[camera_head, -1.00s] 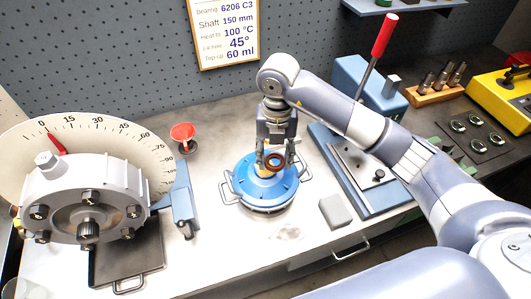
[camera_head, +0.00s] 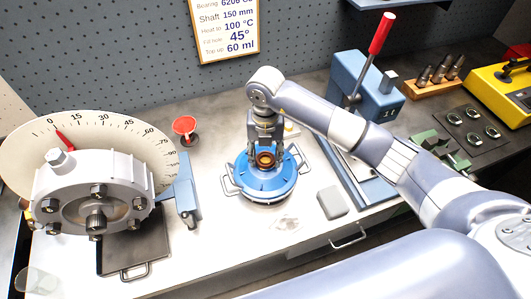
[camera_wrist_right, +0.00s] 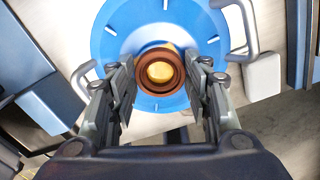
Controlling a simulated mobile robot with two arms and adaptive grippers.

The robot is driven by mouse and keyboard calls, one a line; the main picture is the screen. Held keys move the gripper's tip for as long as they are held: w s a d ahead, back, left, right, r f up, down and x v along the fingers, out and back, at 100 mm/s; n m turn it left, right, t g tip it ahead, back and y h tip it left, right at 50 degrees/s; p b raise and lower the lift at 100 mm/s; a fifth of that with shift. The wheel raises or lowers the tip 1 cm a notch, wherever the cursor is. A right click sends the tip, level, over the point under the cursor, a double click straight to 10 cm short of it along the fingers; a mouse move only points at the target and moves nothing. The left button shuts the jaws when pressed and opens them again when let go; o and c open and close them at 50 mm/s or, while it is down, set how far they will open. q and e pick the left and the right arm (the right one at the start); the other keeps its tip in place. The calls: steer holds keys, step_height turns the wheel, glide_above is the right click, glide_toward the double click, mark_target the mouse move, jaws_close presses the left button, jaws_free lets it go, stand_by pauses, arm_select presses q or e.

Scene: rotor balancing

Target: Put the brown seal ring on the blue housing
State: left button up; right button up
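The blue housing (camera_head: 262,187) is a round blue body with side handles on the bench in the head view. It also shows below the gripper in the right wrist view (camera_wrist_right: 113,42). The brown seal ring (camera_head: 265,158) is over the housing's middle, with the yellow hub (camera_wrist_right: 160,72) visible through its hole. My right gripper (camera_head: 265,156) points down over the housing, its fingers on both sides of the ring (camera_wrist_right: 137,82), apparently holding it. Whether the ring touches the housing I cannot tell. My left gripper is not in view.
A grey flanged unit (camera_head: 92,195) with a dial stands at left. A blue lever press (camera_head: 365,88) stands at right, and a grey block (camera_head: 332,202) lies right of the housing. The bench in front is mostly clear.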

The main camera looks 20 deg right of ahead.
steer(key=shift+o, duration=1.1)
steer(key=shift+r, duration=0.1)
step_height(320, 180, up, 12)
steer(key=b, duration=0.3)
